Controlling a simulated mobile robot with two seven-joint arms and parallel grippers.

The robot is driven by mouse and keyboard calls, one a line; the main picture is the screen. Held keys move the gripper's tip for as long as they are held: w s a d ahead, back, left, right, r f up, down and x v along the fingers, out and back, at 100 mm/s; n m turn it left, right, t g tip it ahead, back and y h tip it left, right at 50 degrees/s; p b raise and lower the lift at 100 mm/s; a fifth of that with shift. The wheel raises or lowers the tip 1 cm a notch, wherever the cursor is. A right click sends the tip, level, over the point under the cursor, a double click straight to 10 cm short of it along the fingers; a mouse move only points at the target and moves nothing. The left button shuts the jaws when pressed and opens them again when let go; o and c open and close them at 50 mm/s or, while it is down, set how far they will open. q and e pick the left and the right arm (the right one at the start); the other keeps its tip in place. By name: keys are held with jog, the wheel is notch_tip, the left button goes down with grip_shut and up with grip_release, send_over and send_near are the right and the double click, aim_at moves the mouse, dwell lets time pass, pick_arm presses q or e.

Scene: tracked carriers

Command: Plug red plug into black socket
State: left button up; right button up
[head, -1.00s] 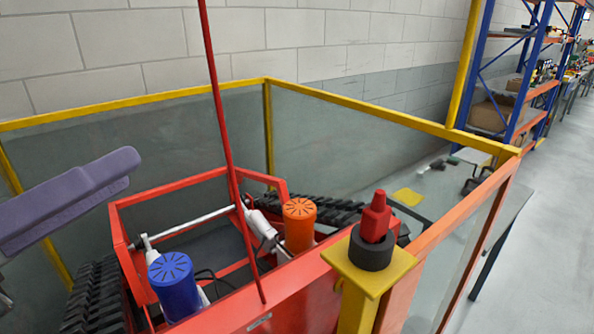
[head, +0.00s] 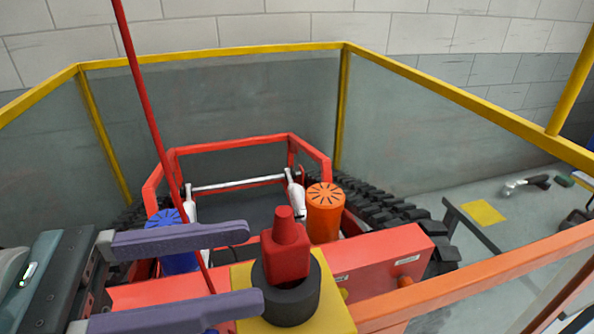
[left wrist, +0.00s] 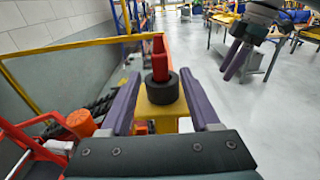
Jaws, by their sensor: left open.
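The red plug (head: 287,255) stands upright, its lower end inside a thick black ring (head: 292,302) on a yellow post top (head: 338,303). I cannot tell whether this ring is the black socket; no other black socket is clear. My left gripper (head: 255,265) is open and empty, its purple fingers reaching in from the left with tips close to the plug. In the left wrist view the plug (left wrist: 159,60) rises between and beyond the two fingers (left wrist: 159,85). My right gripper (left wrist: 226,74) shows at the upper right of that view, away from the plug; its opening is unclear.
A red tracked carrier (head: 385,255) stands behind the post, with a blue cylinder (head: 178,262), an orange cylinder (head: 325,213) and a thin red pole (head: 150,115). A yellow-framed clear fence (head: 440,90) surrounds it. An orange rail (head: 480,272) runs at the right.

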aim_at(264, 263)
pick_arm(q)
jog(key=p+x, duration=0.2)
jog(key=x, duration=0.2)
jog(key=shift+w+d+p, duration=0.1)
jog(key=shift+d+p, duration=0.25)
jog(key=shift+d, duration=0.05)
jog(key=shift+d+f, duration=0.1)
jog(key=shift+d, duration=0.05)
jog(key=c, duration=0.4)
grip_shut()
